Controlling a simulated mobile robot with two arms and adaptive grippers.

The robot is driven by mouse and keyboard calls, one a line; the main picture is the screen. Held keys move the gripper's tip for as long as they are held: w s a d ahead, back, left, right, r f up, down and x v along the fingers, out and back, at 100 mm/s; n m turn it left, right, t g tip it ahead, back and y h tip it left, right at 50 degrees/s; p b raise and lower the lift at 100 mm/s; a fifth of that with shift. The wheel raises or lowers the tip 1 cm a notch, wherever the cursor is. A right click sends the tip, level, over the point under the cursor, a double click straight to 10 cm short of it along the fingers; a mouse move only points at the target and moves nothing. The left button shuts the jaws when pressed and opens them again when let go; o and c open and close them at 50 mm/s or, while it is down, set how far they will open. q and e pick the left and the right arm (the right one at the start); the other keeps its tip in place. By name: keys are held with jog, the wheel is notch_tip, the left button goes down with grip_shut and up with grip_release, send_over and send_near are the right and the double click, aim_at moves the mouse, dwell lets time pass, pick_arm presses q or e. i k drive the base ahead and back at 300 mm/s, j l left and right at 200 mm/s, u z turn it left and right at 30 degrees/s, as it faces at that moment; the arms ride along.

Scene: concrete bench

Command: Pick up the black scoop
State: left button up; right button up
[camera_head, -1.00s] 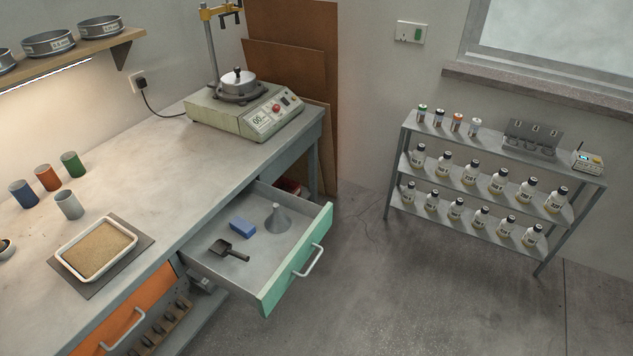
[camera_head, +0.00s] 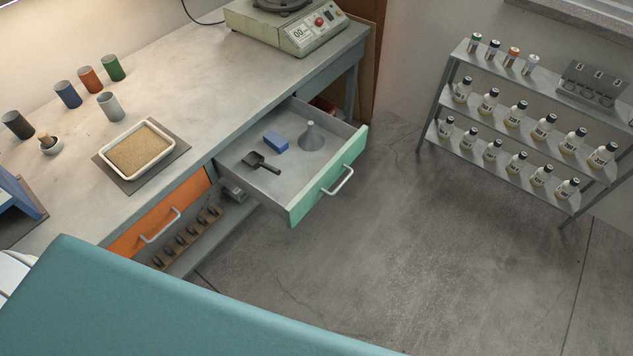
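The black scoop (camera_head: 260,161) lies in the open drawer (camera_head: 290,190) under the bench, toward the drawer's left side. Its handle points to the lower right. A blue block (camera_head: 275,142) and a grey funnel (camera_head: 312,136) lie in the same drawer, beyond and to the right of the scoop, apart from it. Neither of my grippers shows in the head view. Nothing covers the scoop.
The drawer's green front (camera_head: 328,178) sticks out over open floor. A closed orange drawer (camera_head: 160,215) is to its left. A sand tray (camera_head: 140,150) and several cups stand on the bench (camera_head: 215,85). A bottle shelf (camera_head: 500,130) stands at right.

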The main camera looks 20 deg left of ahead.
aim_at(255, 160)
jog(key=u, duration=1.8)
jog(key=i+j+z, duration=0.2)
jog(key=j+z, duration=0.25)
jog(key=i+j+z, duration=0.1)
jog(key=j+z, duration=0.8)
jog(key=j, duration=0.25)
